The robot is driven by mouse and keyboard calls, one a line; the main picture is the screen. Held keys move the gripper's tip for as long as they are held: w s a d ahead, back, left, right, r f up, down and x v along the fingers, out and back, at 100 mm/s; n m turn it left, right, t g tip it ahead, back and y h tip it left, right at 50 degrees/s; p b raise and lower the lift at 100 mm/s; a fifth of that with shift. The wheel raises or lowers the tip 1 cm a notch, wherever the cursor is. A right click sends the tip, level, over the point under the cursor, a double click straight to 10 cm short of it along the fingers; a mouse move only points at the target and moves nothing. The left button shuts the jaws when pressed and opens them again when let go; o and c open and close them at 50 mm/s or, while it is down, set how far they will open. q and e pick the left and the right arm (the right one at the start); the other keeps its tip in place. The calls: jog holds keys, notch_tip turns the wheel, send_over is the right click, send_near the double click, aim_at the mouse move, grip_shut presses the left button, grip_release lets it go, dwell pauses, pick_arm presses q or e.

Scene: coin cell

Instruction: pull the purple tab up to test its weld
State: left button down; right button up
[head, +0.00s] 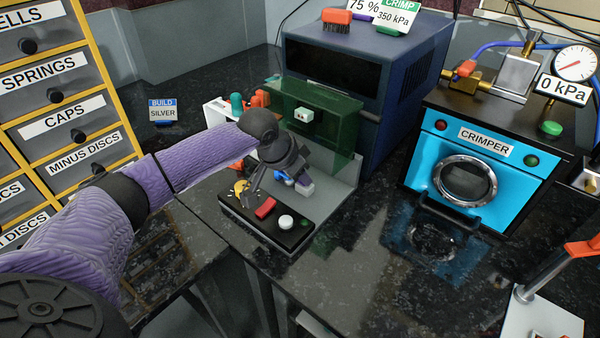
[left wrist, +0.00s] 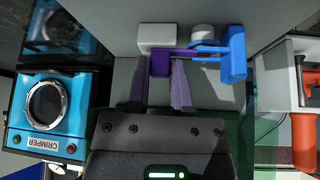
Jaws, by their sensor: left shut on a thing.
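My left gripper (head: 282,180) reaches down over the front of the green-shielded bench unit, and its arm comes in from the left. In the left wrist view the gripper (left wrist: 160,82) is shut on the purple tab (left wrist: 160,63), whose dark purple end sits at the fingertips. The tab lies beside a white block (left wrist: 157,37) and a blue piece (left wrist: 234,55); a thin blue-purple strip runs from it toward the blue piece. In the head view the fingers mostly hide the tab. I cannot tell whether the tab is lifted. My right gripper is not in view.
A black control box (head: 268,232) with a red and a white button stands just in front of the gripper. A green transparent shield (head: 312,118) stands behind it. The blue crimper (head: 480,150) is to the right. Drawers (head: 65,110) stand at the left.

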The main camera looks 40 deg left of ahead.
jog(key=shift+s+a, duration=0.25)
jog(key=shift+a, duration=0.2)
pick_arm(q)
jog(key=shift+r, duration=0.1)
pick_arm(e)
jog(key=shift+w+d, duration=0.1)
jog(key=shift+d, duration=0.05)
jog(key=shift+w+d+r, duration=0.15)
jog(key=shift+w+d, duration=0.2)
pick_arm(q)
jog(key=shift+r, duration=0.1)
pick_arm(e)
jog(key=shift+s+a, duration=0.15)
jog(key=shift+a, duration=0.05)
